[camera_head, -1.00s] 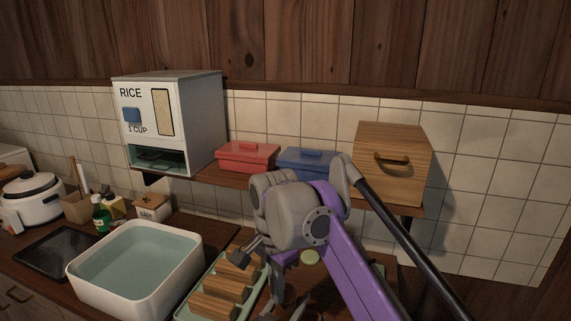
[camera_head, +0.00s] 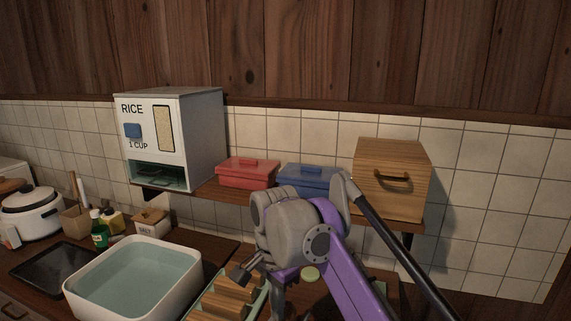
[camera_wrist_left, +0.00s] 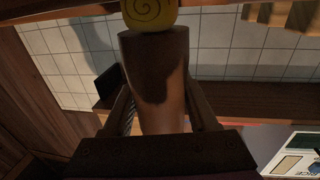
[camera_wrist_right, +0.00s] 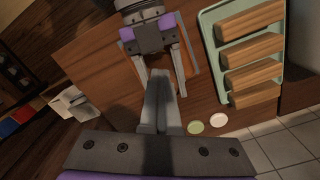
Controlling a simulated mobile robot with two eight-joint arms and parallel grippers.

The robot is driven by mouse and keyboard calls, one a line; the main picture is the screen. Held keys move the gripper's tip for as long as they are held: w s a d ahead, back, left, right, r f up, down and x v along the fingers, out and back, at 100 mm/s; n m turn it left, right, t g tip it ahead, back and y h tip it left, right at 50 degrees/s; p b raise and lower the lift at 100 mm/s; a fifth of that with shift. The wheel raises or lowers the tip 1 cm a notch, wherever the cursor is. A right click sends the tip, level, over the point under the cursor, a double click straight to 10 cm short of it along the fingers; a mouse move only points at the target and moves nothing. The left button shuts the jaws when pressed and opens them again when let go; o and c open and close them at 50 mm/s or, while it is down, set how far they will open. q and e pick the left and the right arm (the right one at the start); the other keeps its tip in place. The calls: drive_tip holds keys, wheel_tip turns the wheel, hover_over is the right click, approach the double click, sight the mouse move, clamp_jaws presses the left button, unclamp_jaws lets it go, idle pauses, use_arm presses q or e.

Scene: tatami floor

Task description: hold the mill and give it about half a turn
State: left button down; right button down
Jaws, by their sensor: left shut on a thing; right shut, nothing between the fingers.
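The mill (camera_wrist_left: 155,75) looks like a brown cylinder, dark on one side and lighter on the other, in the left wrist view. My left gripper (camera_wrist_left: 160,105) is shut on it, one finger on each side. A yellow piece with a spiral mark (camera_wrist_left: 150,14) is at the mill's far end; I cannot tell if it is part of it. My right gripper (camera_wrist_right: 163,80) is shut and empty, its fingertips close to my left gripper (camera_wrist_right: 158,60) in the right wrist view. In the head view my purple and grey arm hides the mill.
A green tray (camera_wrist_right: 210,50) holds several wooden blocks, with a green disc (camera_wrist_right: 195,128) and a white disc (camera_wrist_right: 218,120) nearby. A water basin (camera_head: 80,295), rice dispenser (camera_head: 200,140), red box (camera_head: 247,176), blue box (camera_head: 300,180) and wooden box (camera_head: 400,205) surround the work area.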

drive_tip(key=shift+w+a, duration=0.35)
drive_tip(key=shift+w, duration=0.25)
idle(0.3)
drive_tip(key=shift+a+f, duration=0.1)
wheel_tip(320, 180, up, 6)
drive_tip(key=shift+s+a, duration=0.25)
drive_tip(key=shift+a, duration=0.05)
idle(0.4)
use_arm(q)
drive_tip(key=shift+c, duration=0.5)
unclamp_jaws()
